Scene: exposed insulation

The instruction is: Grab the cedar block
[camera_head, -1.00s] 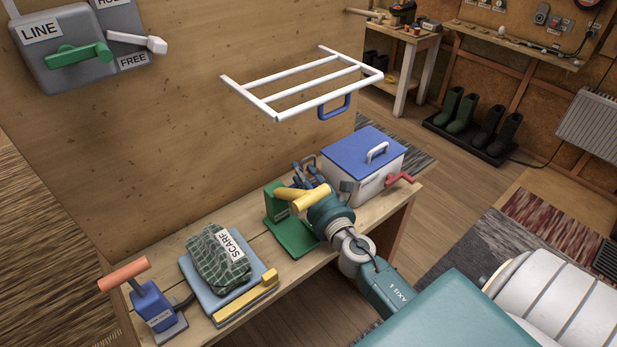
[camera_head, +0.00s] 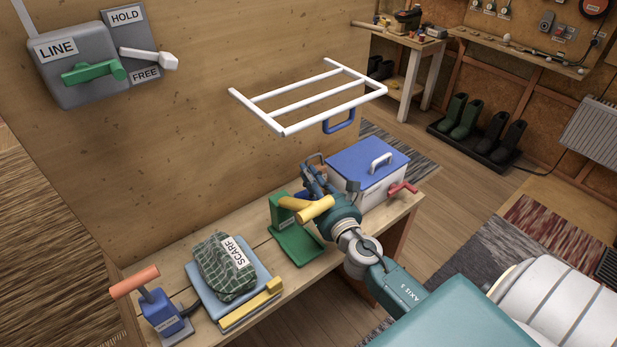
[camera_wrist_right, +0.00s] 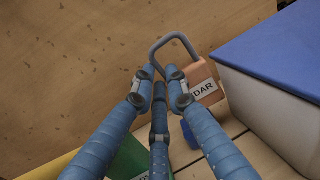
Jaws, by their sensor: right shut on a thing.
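The cedar block (camera_wrist_right: 202,82) is a brown block with a partly hidden label reading "DAR" and a grey loop handle (camera_wrist_right: 176,46). My right gripper (camera_wrist_right: 160,82) has its blue fingers closed together at the loop's near side, shut on the block by its handle. In the head view my right gripper (camera_head: 314,178) is beside the blue-lidded box, with the loop showing just above the fingers. Most of the block is hidden there by the gripper. I cannot tell whether the block touches the bench. My left gripper is out of view.
A white box with a blue lid (camera_head: 366,158) stands right of the gripper. A green stand (camera_head: 297,246) with yellow parts is in front. A white rack (camera_head: 300,97) juts from the wall above. A scarf (camera_head: 228,264) and an orange-handled tool (camera_head: 158,308) are at left.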

